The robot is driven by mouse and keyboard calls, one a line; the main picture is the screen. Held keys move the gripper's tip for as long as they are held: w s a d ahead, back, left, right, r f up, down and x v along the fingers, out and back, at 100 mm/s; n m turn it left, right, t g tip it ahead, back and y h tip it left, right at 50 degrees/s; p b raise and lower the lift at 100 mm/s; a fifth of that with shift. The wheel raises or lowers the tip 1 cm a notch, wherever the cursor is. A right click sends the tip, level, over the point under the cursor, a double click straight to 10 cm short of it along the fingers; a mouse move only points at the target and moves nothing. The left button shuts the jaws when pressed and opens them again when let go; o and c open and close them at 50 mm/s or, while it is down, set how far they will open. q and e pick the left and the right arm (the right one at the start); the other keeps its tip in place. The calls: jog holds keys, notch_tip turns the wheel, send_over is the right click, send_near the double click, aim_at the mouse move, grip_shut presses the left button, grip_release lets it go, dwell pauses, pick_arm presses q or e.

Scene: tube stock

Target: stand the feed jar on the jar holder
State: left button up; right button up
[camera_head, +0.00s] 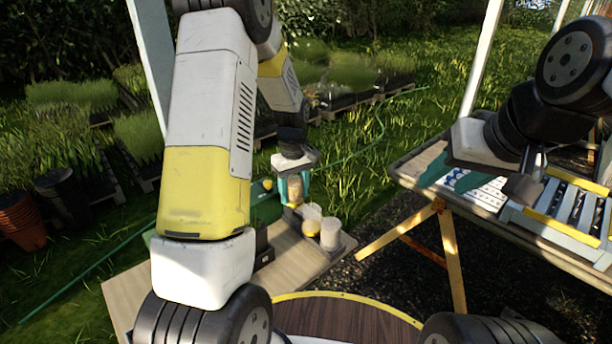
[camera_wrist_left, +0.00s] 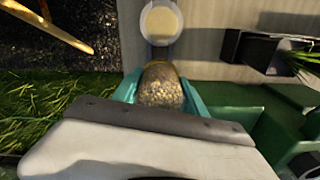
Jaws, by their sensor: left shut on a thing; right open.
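My left gripper (camera_head: 294,189) has teal fingers shut on the feed jar (camera_head: 295,188), a clear jar of brown grain. It holds the jar upright over the far end of a low wooden bench. In the left wrist view the grain-filled jar (camera_wrist_left: 161,88) sits between the teal fingers. A pale round container (camera_wrist_left: 161,20) is just beyond it. I cannot make out the jar holder for certain; the spot below the jar is partly hidden. My right gripper (camera_head: 456,180) is open over the table at right, apart from the feed jar.
Pale containers (camera_head: 330,234) stand close to the held jar on the bench (camera_head: 290,262). A dark box with a green plant (camera_wrist_left: 262,51) is beside it. Grass and plant trays lie behind.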

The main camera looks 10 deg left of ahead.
aim_at(295, 207)
pick_arm(q)
jog(key=shift+f, duration=2.6)
jog(key=shift+f, duration=0.35)
jog(key=o, duration=1.6)
notch_tip(295, 207, up, 8)
jog(key=shift+f, duration=0.1)
